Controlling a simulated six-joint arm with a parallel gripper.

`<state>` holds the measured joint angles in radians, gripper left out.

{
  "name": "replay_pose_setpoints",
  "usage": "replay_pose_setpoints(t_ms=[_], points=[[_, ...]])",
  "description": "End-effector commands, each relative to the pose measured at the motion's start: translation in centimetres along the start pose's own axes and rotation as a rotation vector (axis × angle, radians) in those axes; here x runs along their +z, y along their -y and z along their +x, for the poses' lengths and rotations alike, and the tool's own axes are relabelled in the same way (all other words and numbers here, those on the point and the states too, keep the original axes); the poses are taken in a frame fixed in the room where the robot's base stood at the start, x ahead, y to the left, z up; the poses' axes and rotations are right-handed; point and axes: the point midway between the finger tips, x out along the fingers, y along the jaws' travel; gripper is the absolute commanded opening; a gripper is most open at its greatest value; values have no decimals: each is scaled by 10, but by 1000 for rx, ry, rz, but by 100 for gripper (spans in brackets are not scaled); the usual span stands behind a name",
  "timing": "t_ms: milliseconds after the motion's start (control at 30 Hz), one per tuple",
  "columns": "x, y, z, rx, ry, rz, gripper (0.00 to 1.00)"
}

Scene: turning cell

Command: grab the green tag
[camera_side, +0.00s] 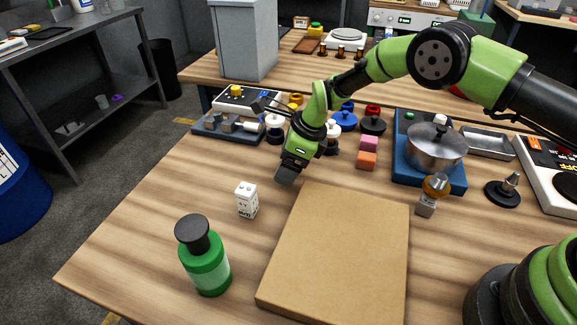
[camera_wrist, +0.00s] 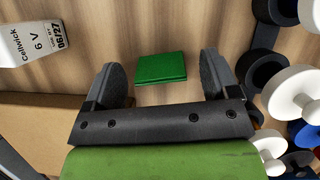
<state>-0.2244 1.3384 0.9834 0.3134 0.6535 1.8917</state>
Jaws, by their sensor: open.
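The green tag (camera_wrist: 160,68) is a small flat green square lying on the wooden table in the wrist view. It sits between and just beyond the fingertips of my gripper (camera_wrist: 164,78). The gripper is open and empty, with one finger on each side of the tag's line. In the side view my gripper (camera_side: 284,174) points down near the table behind the cardboard-coloured board. The tag cannot be seen in the side view; the gripper appears to hide it.
A white battery-like block (camera_side: 247,200) stands left of the gripper. A green bottle (camera_side: 205,258) and a tan board (camera_side: 340,250) are in front. Dark and white spools (camera_wrist: 292,92) stand close on the wrist view's right. Bare table lies around the tag.

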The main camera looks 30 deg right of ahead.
Motion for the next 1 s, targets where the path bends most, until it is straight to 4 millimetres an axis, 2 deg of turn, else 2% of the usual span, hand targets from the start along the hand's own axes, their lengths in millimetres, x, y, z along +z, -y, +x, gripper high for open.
replay_pose_setpoints(t_ms=[33, 200, 267, 600, 1000], points=[[0, 0, 0, 0, 0, 0, 79], [0, 0, 0, 0, 0, 0, 40], [0, 0, 0, 0, 0, 0, 29], [3, 0, -6, 0, 1, 0, 28], [32, 0, -76, 0, 1, -1, 28]])
